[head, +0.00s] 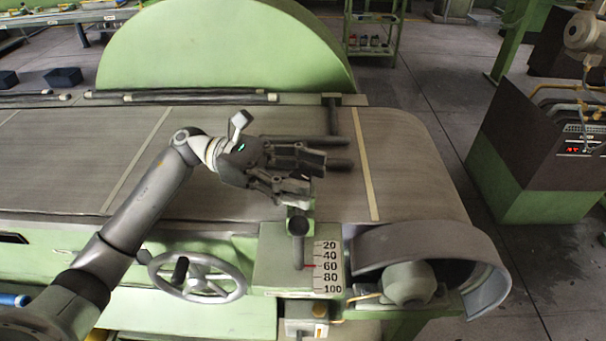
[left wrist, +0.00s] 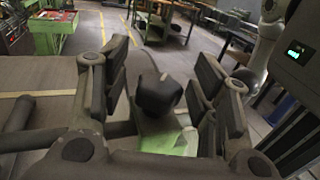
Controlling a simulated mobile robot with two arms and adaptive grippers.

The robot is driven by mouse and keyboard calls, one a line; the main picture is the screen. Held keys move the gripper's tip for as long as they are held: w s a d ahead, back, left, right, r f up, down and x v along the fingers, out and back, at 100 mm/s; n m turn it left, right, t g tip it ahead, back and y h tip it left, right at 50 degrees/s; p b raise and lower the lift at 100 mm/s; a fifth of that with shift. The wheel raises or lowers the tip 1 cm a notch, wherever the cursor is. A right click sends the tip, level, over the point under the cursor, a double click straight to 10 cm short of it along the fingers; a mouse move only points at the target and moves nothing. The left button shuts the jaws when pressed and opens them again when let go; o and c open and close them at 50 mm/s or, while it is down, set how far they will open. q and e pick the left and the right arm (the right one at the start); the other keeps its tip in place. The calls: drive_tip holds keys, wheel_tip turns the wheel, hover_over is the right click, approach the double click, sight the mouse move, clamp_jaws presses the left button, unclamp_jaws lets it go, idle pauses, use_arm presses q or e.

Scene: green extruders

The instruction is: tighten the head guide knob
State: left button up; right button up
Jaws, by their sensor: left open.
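A dark knob (left wrist: 158,94) stands between the spread fingers of my left gripper (left wrist: 163,65) in the left wrist view, with a gap on either side. In the head view, a dark knob with a downward handle (head: 298,228) is at the top of the green box with the scale (head: 275,262). My left gripper (head: 314,172) is open just above and behind it in the picture, with its fingers pointing right. The fingers hide part of what lies behind them. My right gripper is not in view.
A red pointer is near 60 on the scale (head: 329,267). A grey handwheel (head: 197,277) is left of the box, and a curved roller guard (head: 440,255) is on the right. Dark bars (head: 330,140) lie over the belt (head: 410,185) close to the fingers.

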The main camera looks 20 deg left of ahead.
use_arm(q)
drive_tip(key=a, duration=1.2)
drive_tip(key=shift+w, duration=0.4)
